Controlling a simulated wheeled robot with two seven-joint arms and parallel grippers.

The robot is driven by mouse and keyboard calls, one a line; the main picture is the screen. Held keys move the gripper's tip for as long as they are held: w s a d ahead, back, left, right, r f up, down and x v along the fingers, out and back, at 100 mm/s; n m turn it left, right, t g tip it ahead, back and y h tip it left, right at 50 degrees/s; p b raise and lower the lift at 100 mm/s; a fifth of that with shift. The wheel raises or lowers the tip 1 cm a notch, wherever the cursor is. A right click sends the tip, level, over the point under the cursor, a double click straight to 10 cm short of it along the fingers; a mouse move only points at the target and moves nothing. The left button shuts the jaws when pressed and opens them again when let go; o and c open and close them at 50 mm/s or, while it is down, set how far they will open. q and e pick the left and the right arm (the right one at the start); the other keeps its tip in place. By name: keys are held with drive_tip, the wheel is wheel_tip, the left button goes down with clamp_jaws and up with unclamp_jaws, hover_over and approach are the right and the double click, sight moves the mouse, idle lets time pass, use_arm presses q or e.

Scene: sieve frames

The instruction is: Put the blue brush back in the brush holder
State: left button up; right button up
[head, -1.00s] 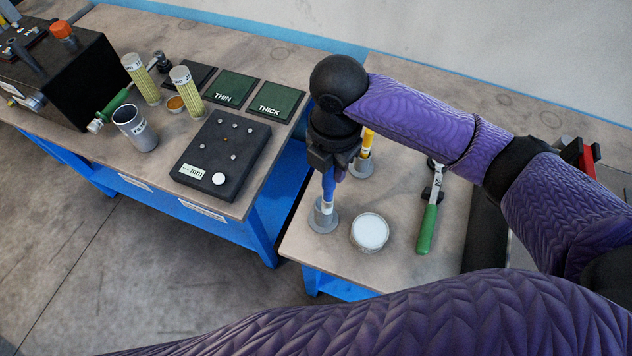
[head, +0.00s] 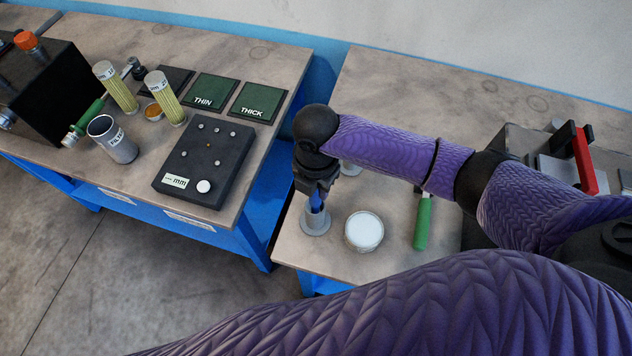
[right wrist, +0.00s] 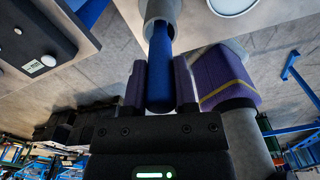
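The blue brush (head: 317,201) stands upright with its lower part inside the grey brush holder (head: 316,223), a small cup on a round foot on the right table. My right gripper (head: 317,188) is just above the holder, pointing down. In the right wrist view the blue handle (right wrist: 160,65) lies between the two fingers (right wrist: 160,88), which appear closed against both its sides. The holder's cup (right wrist: 162,10) surrounds the brush's far end there. How deep the brush sits is hidden. My left gripper is not in view.
A round white-topped container (head: 364,231) stands right of the holder, then a green-handled tool (head: 422,222). Another grey holder (head: 350,169) is partly hidden behind my arm. The left table bears a black block (head: 208,160), a metal cup (head: 113,140) and green mats (head: 210,91).

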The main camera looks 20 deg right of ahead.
drive_tip(key=o, duration=0.5)
drive_tip(key=shift+c, duration=0.2)
wheel_tip(320, 180, up, 12)
drive_tip(key=shift+r+p, duration=0.2)
drive_tip(key=shift+p, duration=1.05)
